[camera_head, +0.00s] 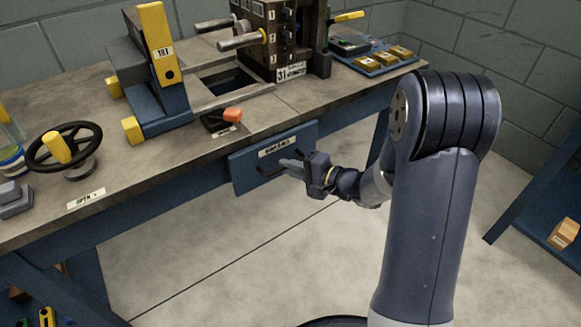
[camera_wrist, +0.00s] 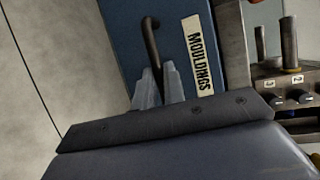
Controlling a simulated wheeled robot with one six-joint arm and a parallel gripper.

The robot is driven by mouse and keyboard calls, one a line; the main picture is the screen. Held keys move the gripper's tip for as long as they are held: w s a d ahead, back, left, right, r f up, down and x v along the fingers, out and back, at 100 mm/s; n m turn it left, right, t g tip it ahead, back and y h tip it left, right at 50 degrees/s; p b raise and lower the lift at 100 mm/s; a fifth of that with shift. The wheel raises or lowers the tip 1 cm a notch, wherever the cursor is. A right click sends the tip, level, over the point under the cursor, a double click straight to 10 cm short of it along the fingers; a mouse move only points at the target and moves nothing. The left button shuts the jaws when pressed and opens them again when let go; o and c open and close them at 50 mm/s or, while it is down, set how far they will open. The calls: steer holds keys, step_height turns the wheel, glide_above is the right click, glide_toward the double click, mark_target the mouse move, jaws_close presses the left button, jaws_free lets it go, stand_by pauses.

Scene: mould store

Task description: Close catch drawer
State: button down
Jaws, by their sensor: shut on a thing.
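The catch drawer (camera_head: 243,173) is a blue front under the edge of the workbench, with a pale label above its dark bar handle (camera_head: 268,172). The drawer front stands out a little from the bench, but how far is hard to tell. In the wrist view the blue drawer front (camera_wrist: 125,40) carries a label reading "MOULDINGS", and the handle (camera_wrist: 151,40) runs between the fingers. My gripper (camera_head: 290,164) is shut on the handle, reaching it from the right. The fingertips (camera_wrist: 160,85) hide part of the handle in the wrist view.
The grey bench top (camera_head: 110,165) holds a black handwheel (camera_head: 85,150), a blue and yellow press frame (camera_head: 160,60) and an orange-knobbed lever (camera_head: 232,114). A dark mould block (camera_head: 283,35) stands at the back. The floor (camera_head: 250,250) in front of the drawer is clear.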

steer(key=w+a+b, duration=0.1)
steer(key=w, duration=0.1)
steer(key=w+a, duration=0.1)
steer(key=shift+w+a+b, duration=0.15)
steer(key=shift+w+b, duration=0.2)
steer(key=shift+b, duration=0.05)
steer(key=c, duration=1.5)
jaws_free()
steer(key=shift+a, duration=0.1)
steer(key=p, duration=0.2)
glide_toward(279, 157)
steer(key=shift+s+d, duration=0.25)
steer(key=shift+d, duration=0.3)
